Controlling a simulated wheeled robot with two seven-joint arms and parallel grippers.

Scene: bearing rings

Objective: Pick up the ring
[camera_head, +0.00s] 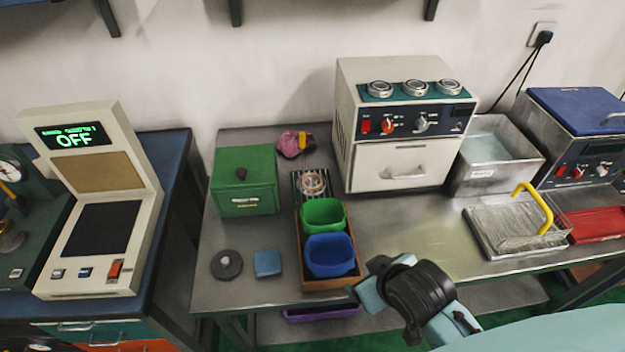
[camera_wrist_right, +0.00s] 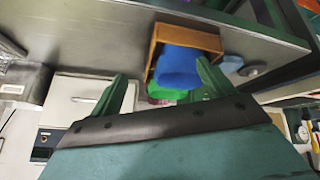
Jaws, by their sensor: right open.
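Three silver rings, left (camera_head: 380,88), middle (camera_head: 415,88) and right (camera_head: 448,87), lie on a teal mat on top of the white oven (camera_head: 400,160). Another ring-shaped part (camera_head: 312,183), copper and silver, sits on a small striped stand behind the green bin. I cannot tell which ring is meant. My right gripper reaches in from the lower right, over the table's front edge. In the right wrist view my right gripper (camera_wrist_right: 160,88) is open, its two green fingers wide apart with nothing between them. My left gripper is not in view.
A wooden tray (camera_head: 329,284) holds a green bin (camera_head: 323,214) and a blue bin (camera_head: 330,255). A green box (camera_head: 245,180), a grey disc (camera_head: 226,265) and a blue block (camera_head: 267,263) are left of it. A metal basket (camera_head: 505,228) stands right. The table before the oven is clear.

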